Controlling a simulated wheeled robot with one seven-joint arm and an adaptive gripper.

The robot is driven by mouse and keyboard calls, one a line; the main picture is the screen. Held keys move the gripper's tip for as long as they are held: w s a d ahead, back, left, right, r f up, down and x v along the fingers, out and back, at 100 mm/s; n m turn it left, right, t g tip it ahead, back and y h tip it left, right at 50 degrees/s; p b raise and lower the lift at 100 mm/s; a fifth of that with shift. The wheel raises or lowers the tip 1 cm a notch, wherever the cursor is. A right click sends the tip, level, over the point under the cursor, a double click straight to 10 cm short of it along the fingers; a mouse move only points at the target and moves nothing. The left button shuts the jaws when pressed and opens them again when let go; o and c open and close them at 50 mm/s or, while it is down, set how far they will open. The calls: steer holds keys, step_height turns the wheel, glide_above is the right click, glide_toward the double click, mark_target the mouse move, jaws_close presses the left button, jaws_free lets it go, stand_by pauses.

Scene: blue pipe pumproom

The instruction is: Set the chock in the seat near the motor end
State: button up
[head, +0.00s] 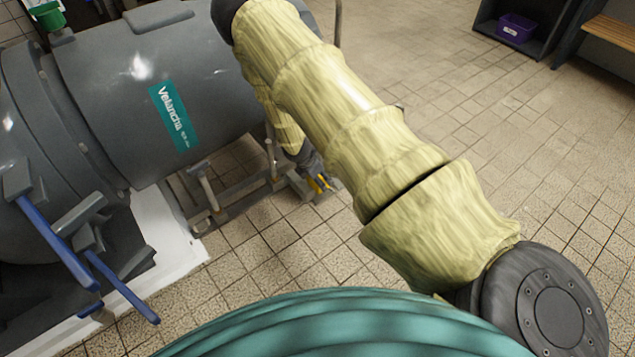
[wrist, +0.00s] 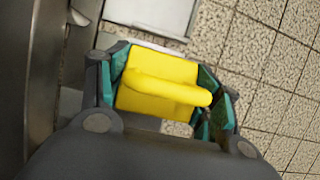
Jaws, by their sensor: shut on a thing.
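My gripper (wrist: 165,100) is shut on a yellow chock (wrist: 155,85), which sits between its green-padded fingers in the wrist view. In the head view the gripper (head: 318,178) is small, below the far end of my arm, and a bit of the yellow chock (head: 320,184) shows there. The large grey motor (head: 150,80), with a teal label, lies to the left of the gripper. A grey metal frame (head: 235,197) stands on the floor beneath it. In the wrist view a pale flat surface (wrist: 150,12) lies beyond the chock. I cannot make out which part is the seat.
Blue-handled levers (head: 55,243) stick out at the lower left, above a white plinth (head: 165,240). The tiled floor (head: 450,80) is open to the right. A dark shelf with a purple bin (head: 515,28) and a wooden bench (head: 610,32) stand at the far right.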

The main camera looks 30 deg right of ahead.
steer(key=shift+w, duration=0.55)
step_height(320, 180, down, 4)
steer(key=b, duration=0.3)
steer(key=shift+r, duration=0.2)
steer(key=shift+f, duration=0.55)
steer(key=o, duration=1.3)
steer(key=shift+r, duration=0.15)
